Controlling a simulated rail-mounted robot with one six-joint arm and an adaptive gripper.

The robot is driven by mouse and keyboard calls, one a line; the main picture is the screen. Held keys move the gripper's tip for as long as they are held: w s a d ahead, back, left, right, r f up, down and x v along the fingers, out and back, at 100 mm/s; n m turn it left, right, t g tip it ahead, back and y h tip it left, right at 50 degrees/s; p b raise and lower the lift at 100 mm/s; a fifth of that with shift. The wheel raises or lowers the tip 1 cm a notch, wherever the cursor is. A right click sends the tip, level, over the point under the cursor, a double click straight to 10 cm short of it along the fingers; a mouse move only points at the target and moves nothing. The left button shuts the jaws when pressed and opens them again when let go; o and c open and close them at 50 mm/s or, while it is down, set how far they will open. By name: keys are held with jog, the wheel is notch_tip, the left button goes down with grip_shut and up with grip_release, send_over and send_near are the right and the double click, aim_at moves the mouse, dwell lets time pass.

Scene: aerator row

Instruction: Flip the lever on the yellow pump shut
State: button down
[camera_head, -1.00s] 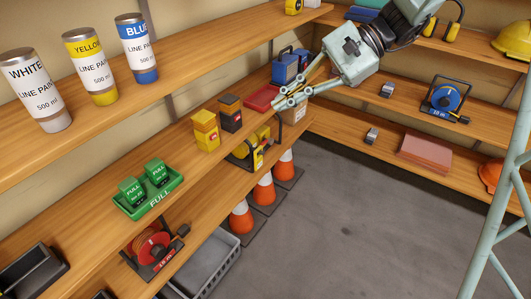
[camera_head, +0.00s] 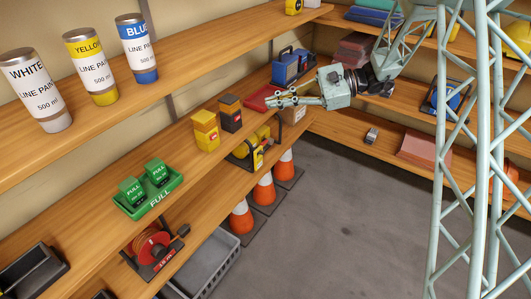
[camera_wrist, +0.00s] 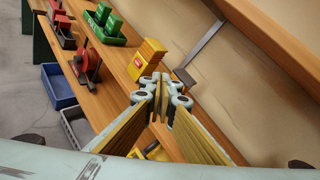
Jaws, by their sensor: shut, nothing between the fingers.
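I cannot make out a yellow pump or a lever in either view. A yellow item in a black frame (camera_head: 247,155) sits on the lower left shelf in the head view, too small to tell what it is. Part of a yellow thing (camera_wrist: 153,152) shows low in the wrist view, mostly hidden by my fingers. My gripper (camera_head: 270,97) is shut and empty, above the left shelf near the corner, close to a red tray (camera_head: 258,101). Its fingers (camera_wrist: 160,95) meet in the wrist view.
Yellow battery-like blocks (camera_head: 205,132) and a dark block (camera_head: 230,113) stand left of my gripper. A green tray (camera_head: 150,207) holds green blocks. A blue case (camera_head: 287,68) stands behind. Cones (camera_head: 264,190) stand below; the floor is open.

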jog(key=w+d+f+m+t+y, duration=0.1)
jog(key=w+f+m+t+y, duration=0.2)
jog(key=w+f, duration=0.65)
jog(key=w+d+f+m+t, duration=0.2)
jog(key=w+f+m+t, duration=0.3)
jog(key=f, duration=0.8)
jog(key=m+t, duration=0.4)
jog(key=m, duration=0.3)
send_near(264, 142)
jog(key=s+f, duration=0.1)
jog(key=s+d+f+b, duration=0.1)
jog(key=s+f, duration=0.1)
jog(key=shift+s+f, duration=0.1)
jog(key=shift+s, duration=0.1)
jog(key=shift+b+x, duration=0.85)
jog(key=shift+x, duration=4.1)
